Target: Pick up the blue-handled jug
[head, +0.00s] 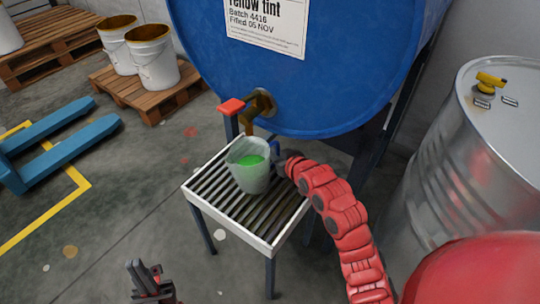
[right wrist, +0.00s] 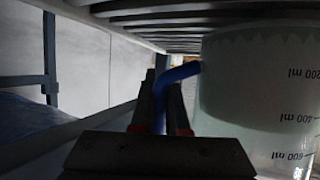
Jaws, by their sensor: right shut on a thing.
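The jug (head: 248,168) is translucent, with bright green liquid inside. It is upright on or just above the slatted stand (head: 226,228), below the drum's tap; I cannot tell whether its base touches the slats. In the right wrist view the jug (right wrist: 262,100) appears upside down with volume marks, and its blue handle (right wrist: 183,73) passes between the fingers of my right gripper (right wrist: 162,108). That gripper is shut on the handle. My left gripper (head: 149,279) is low in the head view, away from the jug; its finger gap is unclear.
A blue drum (head: 300,85) with a red-handled tap (head: 258,104) hangs over the stand. A steel drum (head: 465,150) stands at right. Pallets (head: 150,97) with white buckets (head: 153,62) and blue forks (head: 65,145) are at left.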

